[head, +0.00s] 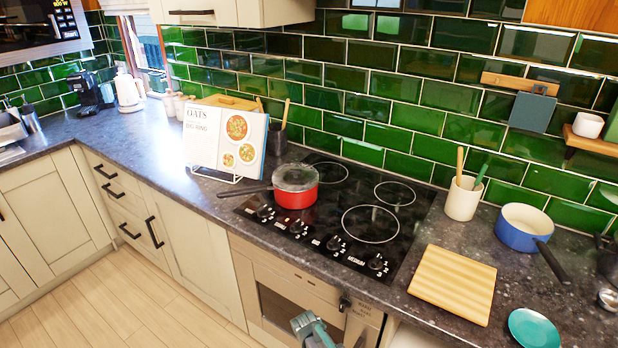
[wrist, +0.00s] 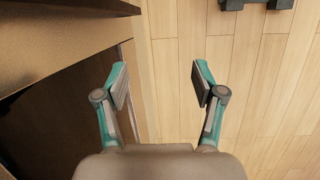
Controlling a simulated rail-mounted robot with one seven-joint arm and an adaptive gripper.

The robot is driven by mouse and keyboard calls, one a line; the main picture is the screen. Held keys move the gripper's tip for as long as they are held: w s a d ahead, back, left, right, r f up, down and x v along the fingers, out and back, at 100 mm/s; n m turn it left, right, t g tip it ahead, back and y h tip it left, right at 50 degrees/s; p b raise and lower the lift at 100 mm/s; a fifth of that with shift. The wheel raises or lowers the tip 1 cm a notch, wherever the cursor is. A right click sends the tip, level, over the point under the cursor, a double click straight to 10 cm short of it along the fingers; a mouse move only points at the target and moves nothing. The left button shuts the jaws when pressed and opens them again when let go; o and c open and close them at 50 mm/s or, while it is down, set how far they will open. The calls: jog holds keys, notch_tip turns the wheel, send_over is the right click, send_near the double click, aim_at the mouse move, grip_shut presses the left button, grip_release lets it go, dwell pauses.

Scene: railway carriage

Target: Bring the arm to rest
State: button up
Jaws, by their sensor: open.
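My gripper (head: 312,328) shows at the bottom edge of the head view, in front of the oven door (head: 270,298) and below the counter's front edge. Only part of it is in that picture. In the wrist view my gripper (wrist: 160,78) has its two teal and grey fingers spread apart. Nothing is between them. Pale wooden floor and a brown cabinet or oven side lie behind the fingers. The brown front is on the left of the wrist view. I cannot tell whether the left finger touches it.
The dark counter (head: 215,205) carries a red pot (head: 296,196) on the hob, a blue pan (head: 520,228), a wooden board (head: 453,284) and a teal plate (head: 534,328). The wooden floor (head: 110,310) is clear at lower left. A dark object (wrist: 257,4) shows at the wrist view's top edge.

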jog(key=s+d+f+m+g+y+p, duration=0.1)
jog(key=s+d+m+g, duration=0.2)
jog(key=s, duration=1.1)
jog(key=s+d+m+g+y+p, duration=0.1)
jog(key=s+d+m, duration=0.6)
jog(key=s, duration=0.8)
jog(key=shift+d+f+m+g+y+p, duration=0.45)
jog(key=shift+d+g, duration=0.45)
jog(key=shift+d, duration=0.35)
jog(key=shift+r, duration=0.1)
